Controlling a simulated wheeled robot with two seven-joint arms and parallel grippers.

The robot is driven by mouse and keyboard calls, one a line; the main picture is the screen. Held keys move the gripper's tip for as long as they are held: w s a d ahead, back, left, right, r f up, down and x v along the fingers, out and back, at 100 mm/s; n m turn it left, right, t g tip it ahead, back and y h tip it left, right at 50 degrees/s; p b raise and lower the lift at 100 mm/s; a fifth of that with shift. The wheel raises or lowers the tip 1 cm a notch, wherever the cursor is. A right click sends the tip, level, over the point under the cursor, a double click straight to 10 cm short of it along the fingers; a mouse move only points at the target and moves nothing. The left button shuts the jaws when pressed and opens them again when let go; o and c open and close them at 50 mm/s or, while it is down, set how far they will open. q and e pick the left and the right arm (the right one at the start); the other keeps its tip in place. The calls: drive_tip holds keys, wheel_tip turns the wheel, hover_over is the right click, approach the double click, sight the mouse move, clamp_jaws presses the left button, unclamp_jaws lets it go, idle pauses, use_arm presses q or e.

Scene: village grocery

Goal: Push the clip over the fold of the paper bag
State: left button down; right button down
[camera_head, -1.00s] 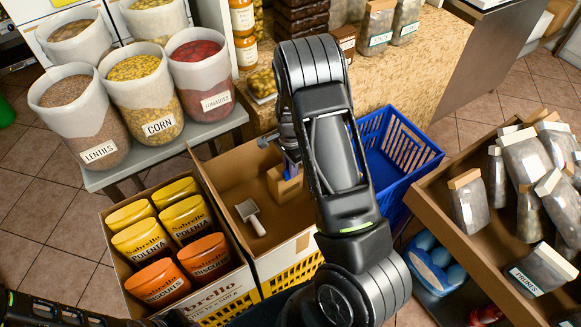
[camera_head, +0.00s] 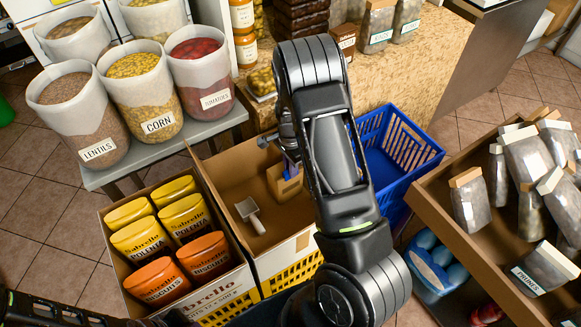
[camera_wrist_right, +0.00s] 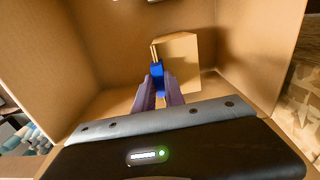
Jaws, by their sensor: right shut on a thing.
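The paper bag (camera_head: 286,188) is small and tan and stands inside the open cardboard box. In the right wrist view the bag (camera_wrist_right: 180,58) is ahead of my fingers, with a thin pale edge along its left side. The blue clip (camera_wrist_right: 157,72) is between the fingertips of my right gripper (camera_wrist_right: 158,88), which is shut on it. The clip overlaps the bag's near left edge in this view; I cannot tell whether it is around the fold. In the head view the clip (camera_head: 290,168) shows beside my arm, just above the bag. My left gripper is not in view.
The cardboard box (camera_head: 232,172) has walls close around my right gripper, and a white scoop (camera_head: 250,214) lies in it. A blue basket (camera_head: 400,150) is to its right. A box of polenta and biscuit bags (camera_head: 240,283) is to its left. A tilted crate (camera_head: 425,208) stands farther right.

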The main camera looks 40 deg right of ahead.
drive_tip(key=c, duration=1.3)
unclamp_jaws()
drive_tip(key=o, duration=0.5)
drive_tip(key=shift+o, duration=0.2)
drive_tip(key=shift+r+p, duration=2.7)
drive_tip(key=shift+r, duration=0.8)
